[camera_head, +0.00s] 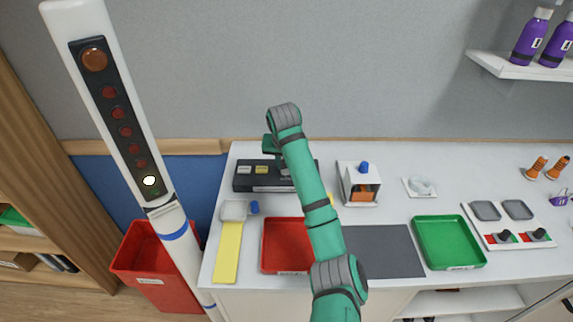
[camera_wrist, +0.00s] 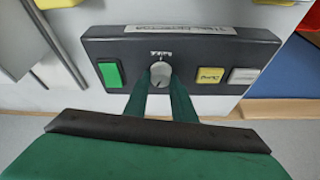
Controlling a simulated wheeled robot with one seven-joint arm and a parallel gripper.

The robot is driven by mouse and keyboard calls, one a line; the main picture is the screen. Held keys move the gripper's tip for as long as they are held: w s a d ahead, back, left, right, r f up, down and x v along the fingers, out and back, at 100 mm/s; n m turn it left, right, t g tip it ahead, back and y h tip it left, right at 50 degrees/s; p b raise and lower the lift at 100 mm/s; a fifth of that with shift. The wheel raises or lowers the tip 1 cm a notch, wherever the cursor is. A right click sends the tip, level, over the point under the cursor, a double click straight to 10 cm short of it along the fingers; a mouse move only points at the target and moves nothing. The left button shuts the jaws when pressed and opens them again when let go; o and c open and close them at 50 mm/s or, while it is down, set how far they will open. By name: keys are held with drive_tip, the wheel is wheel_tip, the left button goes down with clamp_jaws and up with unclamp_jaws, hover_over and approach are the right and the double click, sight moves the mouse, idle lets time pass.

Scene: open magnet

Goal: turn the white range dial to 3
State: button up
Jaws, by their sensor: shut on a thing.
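The white range dial (camera_wrist: 161,72) is a small round knob on the dark control box, seen in the wrist view between a green button (camera_wrist: 110,75) and a yellow button (camera_wrist: 209,76). My gripper (camera_wrist: 160,88) has its two green fingers closed on the dial's sides. Small markings stand by the dial, too small to read, so I cannot tell its setting. In the head view the control box (camera_head: 244,179) sits at the back left of the white counter, and my arm hides the dial and part of the box.
A red tray (camera_head: 268,262) lies in front of the box, with a yellow strip (camera_head: 228,255) and a small blue thing (camera_head: 254,208) to its left. A white holder (camera_head: 345,183) stands right of the box. A white pole with lights (camera_head: 175,226) rises at the left.

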drive_tip(key=m+h, duration=0.1)
drive_tip(key=m, duration=0.3)
drive_tip(key=shift+a+m+g+h, duration=0.1)
drive_tip(key=shift+m+g+h, duration=0.2)
drive_tip(key=shift+m+h, duration=0.1)
idle(0.4)
drive_tip(key=o, duration=1.1)
drive_tip(key=shift+w, duration=0.1)
drive_tip(key=shift+c, duration=0.2)
drive_tip(key=shift+a+r, duration=0.1)
